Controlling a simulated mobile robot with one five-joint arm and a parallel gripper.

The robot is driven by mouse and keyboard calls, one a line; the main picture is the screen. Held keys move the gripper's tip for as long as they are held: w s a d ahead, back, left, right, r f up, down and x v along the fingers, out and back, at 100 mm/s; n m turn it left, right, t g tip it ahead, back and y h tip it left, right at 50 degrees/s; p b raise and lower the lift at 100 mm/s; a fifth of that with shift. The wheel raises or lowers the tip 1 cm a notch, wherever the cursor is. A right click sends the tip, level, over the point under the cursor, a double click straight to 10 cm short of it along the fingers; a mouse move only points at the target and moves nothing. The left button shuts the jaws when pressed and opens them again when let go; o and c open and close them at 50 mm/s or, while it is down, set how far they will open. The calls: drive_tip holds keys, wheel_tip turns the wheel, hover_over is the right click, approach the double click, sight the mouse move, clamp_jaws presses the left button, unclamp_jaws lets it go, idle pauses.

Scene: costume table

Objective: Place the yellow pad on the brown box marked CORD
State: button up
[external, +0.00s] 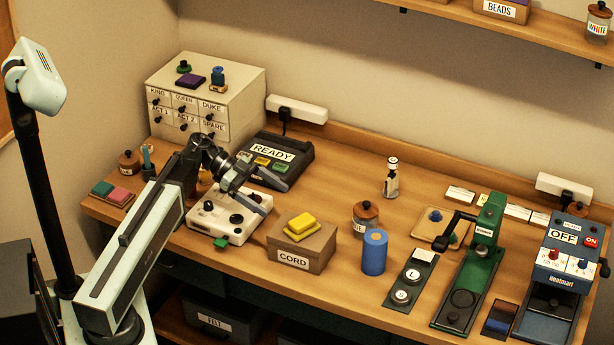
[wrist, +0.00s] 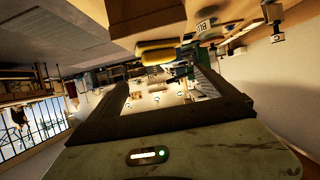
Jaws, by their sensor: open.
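The yellow pad (external: 302,222) lies on top of the brown box marked CORD (external: 292,259), over a duller yellow layer, in the external view. In the wrist view the yellow pad (wrist: 157,51) shows beyond the fingers, against the dark brown box (wrist: 143,14). My gripper (external: 277,197) is open and apart from the pad, a little to its left and above the white control unit. Its two dark fingers also show spread in the wrist view (wrist: 162,86), with nothing held between them.
The white control unit (external: 222,222) with knobs stands left of the box. The READY console (external: 277,160) is behind it. A brown-lidded jar (external: 365,216) and a blue cylinder (external: 374,252) stand close to the box's right. Bare wood lies behind the box.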

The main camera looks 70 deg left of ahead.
drive_tip(key=v, duration=0.3)
drive_tip(key=shift+s+a+p, duration=0.2)
drive_tip(key=shift+p, duration=0.1)
